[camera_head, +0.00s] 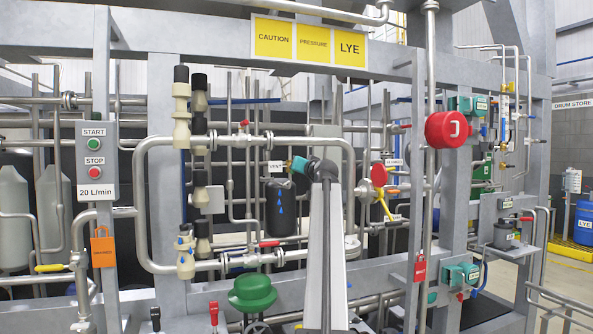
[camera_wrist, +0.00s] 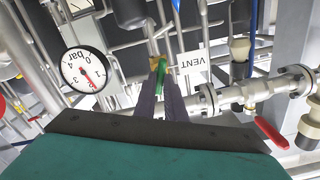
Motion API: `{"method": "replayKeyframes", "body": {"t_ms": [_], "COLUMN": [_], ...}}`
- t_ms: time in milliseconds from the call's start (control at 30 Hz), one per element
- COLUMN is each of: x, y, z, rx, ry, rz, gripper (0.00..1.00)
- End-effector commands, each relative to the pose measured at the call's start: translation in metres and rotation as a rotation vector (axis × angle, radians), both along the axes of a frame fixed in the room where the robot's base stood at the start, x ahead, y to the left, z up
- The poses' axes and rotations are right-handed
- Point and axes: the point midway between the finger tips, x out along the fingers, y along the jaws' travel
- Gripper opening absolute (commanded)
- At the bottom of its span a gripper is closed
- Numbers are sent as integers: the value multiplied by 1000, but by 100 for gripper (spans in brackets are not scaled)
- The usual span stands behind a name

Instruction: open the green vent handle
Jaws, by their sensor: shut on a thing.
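The green vent handle (camera_wrist: 161,80) shows in the wrist view between the tips of my gripper (camera_wrist: 160,100), which is shut on it. A brass valve body sits just behind it, and a white VENT tag (camera_wrist: 192,67) hangs to its right, upside down in this view. In the head view the green handle (camera_head: 299,164) shows at the left end of my dark gripper (camera_head: 306,165). The VENT tag (camera_head: 275,167) is left of it. My arm hides part of the pipework behind, and the handle's far end is hidden by the fingers.
A pressure gauge (camera_wrist: 83,70) is close on the left in the wrist view. A flanged pipe (camera_wrist: 250,90) with a red lever (camera_wrist: 271,132) is on the right. In the head view a red round wheel (camera_head: 379,175) and yellow lever (camera_head: 384,208) are right of my gripper.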

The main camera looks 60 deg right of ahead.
Motion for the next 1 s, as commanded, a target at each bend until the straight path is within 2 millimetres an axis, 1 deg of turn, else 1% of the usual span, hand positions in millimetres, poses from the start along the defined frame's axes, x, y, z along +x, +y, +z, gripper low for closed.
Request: {"method": "replayKeyframes", "body": {"t_ms": [467, 1000], "x": [0, 0], "y": [0, 0], "z": [-1, -1], "rx": [-33, -301], "ry": [28, 225], "rz": [0, 1], "gripper": [0, 0]}}
